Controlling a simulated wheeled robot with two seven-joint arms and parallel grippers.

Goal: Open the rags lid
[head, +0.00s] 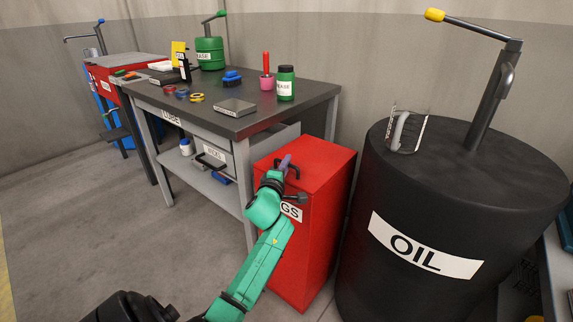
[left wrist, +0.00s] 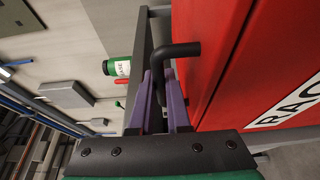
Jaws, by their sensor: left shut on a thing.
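The red rags bin (head: 321,230) stands on the floor between the workbench and the oil drum. Its red lid (head: 318,162) lies flat on top and looks closed. The black lid handle (head: 294,169) sits near the lid's left edge, and it also shows in the left wrist view (left wrist: 183,50). My left gripper (head: 285,162) has its purple fingers closed around the handle. The fingers show on both sides of the handle in the left wrist view (left wrist: 162,98). My green arm covers part of the bin's front label. My right gripper is not in view.
A grey workbench (head: 225,120) with bottles, tapes and tools stands close behind and left of the bin. A large black oil drum (head: 440,205) stands close on the right. The floor (head: 110,230) at the left is clear.

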